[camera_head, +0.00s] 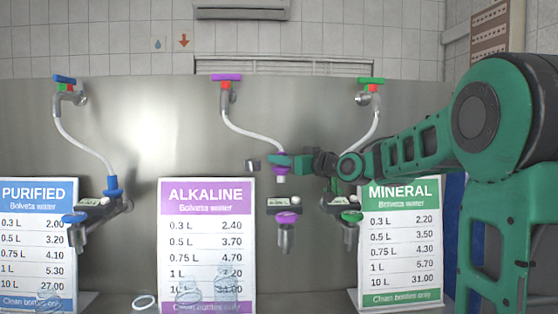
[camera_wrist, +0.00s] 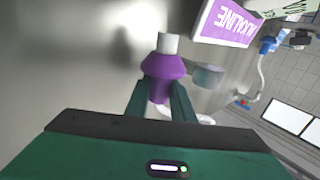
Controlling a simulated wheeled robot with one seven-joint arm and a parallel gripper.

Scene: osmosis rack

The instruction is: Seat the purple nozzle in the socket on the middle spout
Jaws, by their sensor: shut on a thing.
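The purple nozzle (camera_head: 281,170) is upright in the head view, its white tip downward. A white hose runs to it from the purple-handled valve. My gripper (camera_head: 284,161) is shut on the nozzle; the wrist view shows the purple body (camera_wrist: 163,68) between both fingers, with the white tip (camera_wrist: 168,43) sticking out beyond them. The middle spout (camera_head: 285,205) is below the nozzle, with a dark labelled block, a purple collar and a metal outlet. A visible gap separates the tip from the block. The socket's opening cannot be made out.
The left spout (camera_head: 93,203) has a blue nozzle. The right spout (camera_head: 345,205) is partly behind my arm. Price boards for Purified (camera_head: 40,240), Alkaline (camera_head: 206,196) and Mineral (camera_head: 401,240) stand along the steel panel (camera_head: 165,125). Clear bottles (camera_head: 227,285) are low at centre.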

